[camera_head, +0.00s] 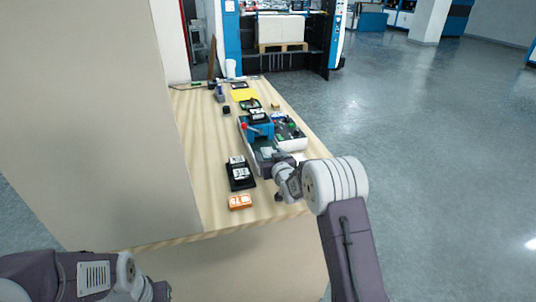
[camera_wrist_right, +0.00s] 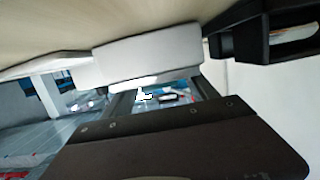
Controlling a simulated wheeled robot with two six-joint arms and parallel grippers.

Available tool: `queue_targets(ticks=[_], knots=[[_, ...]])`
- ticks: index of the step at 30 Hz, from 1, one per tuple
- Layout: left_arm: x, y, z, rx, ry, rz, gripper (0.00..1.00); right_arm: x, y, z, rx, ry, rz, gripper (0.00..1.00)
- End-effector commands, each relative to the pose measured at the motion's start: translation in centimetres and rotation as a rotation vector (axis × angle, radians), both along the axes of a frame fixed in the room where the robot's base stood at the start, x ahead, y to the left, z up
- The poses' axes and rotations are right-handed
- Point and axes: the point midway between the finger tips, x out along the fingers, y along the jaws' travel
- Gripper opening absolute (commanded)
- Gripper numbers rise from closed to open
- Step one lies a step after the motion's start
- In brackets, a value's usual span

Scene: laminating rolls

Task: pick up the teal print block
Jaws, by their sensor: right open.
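I cannot make out a plainly teal print block. A small pale block (camera_head: 266,153) in the grey tray, by my right gripper, may be it, but its colour is unclear. My right gripper (camera_head: 272,157) reaches over the near end of the tray from the right, partly hidden by its own wrist. In the right wrist view my right gripper (camera_wrist_right: 160,92) is open, with a gap between its dark fingers. A whitish block-shaped thing (camera_wrist_right: 145,60) lies across the view beyond them; I cannot tell whether they touch.
On the wooden table (camera_head: 205,150) stand an orange block (camera_head: 240,202), a black holder with white labels (camera_head: 240,173), a blue device (camera_head: 259,129) with a red knob, a tray of small parts (camera_head: 290,143) and a yellow sheet (camera_head: 244,95). The table's left strip is clear.

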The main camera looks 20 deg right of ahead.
Motion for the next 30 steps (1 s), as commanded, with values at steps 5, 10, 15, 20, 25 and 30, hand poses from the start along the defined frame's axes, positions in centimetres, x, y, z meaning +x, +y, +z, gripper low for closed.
queue_targets(ticks=[5,10,15,20,25,30], knots=[[0.0,0.0,0.0,0.0,0.0,0.0,0.36,0.3,0.0,-0.1,0.0,-0.001,0.0,0.68],[0.0,0.0,0.0,0.0,0.0,0.0,0.36,0.3,0.0,0.0,0.001,-0.001,0.0,0.43],[0.0,0.0,0.0,0.0,0.0,0.0,0.36,0.3,0.0,-0.1,0.001,0.0,0.0,0.01],[0.0,0.0,0.0,0.0,0.0,0.0,0.36,0.3,0.0,-0.1,0.001,0.0,0.0,0.01],[0.0,0.0,0.0,0.0,0.0,0.0,0.36,0.3,0.0,0.4,0.0,-0.001,0.0,0.01],[0.0,0.0,0.2,0.0,0.0,0.0,0.36,0.3,0.0,2.5,0.0,-0.003,-0.001,0.01]])
